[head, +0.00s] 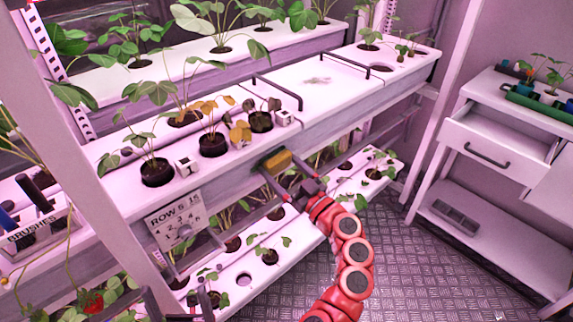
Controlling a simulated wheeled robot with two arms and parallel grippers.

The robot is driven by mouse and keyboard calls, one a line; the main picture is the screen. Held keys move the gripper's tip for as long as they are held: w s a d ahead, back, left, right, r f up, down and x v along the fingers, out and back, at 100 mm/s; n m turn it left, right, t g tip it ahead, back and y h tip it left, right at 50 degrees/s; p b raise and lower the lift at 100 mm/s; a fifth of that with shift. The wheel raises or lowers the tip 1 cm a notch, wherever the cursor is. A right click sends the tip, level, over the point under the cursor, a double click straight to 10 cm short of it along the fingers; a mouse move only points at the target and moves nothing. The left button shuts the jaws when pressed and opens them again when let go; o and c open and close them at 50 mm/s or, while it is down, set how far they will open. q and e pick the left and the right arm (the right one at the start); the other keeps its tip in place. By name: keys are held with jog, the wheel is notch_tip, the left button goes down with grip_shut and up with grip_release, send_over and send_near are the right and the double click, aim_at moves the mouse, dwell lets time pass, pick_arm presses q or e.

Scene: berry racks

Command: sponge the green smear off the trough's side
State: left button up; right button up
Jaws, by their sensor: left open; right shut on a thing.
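The trough (330,125) is the long white upper channel with a front side facing me. My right gripper (277,182) is shut on a yellow sponge (279,160), which is at the trough's front side near its middle and seems to touch it. I make out no clear green smear on the side; a dark edge shows around the sponge, and the surface behind it is hidden. My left gripper (182,303) is at the bottom left, below the row sign, open and partly cut off by the frame.
Potted plants, some with brown leaves, stand in the trough's holes, and black handles (277,90) cross its top. A faint grey mark (318,81) lies on the top. A row sign (175,220), a brushes box (38,225) and a lower planted trough (265,262) are close by.

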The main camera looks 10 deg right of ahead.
aim_at(247, 171)
jog(key=shift+s+a+r+b, duration=0.1)
jog(key=shift+s+a+b, duration=0.05)
jog(key=shift+s+a, duration=0.7)
jog(key=shift+s+a+f+b, duration=0.15)
jog(key=shift+s+a, duration=0.35)
jog(key=shift+a, duration=0.65)
jog(key=shift+s+a+r+b, duration=0.2)
jog(key=shift+s+a, duration=0.5)
jog(key=shift+a, duration=0.3)
jog(key=shift+s+d+f+b, duration=0.2)
jog(key=shift+s+f+b, duration=0.15)
jog(key=shift+s, duration=0.1)
jog(key=b+v, duration=0.1)
jog(key=v, duration=0.3)
jog(key=shift+s+d+r+b, duration=0.1)
jog(key=shift+s+d+b, duration=0.2)
jog(key=shift+d, duration=0.05)
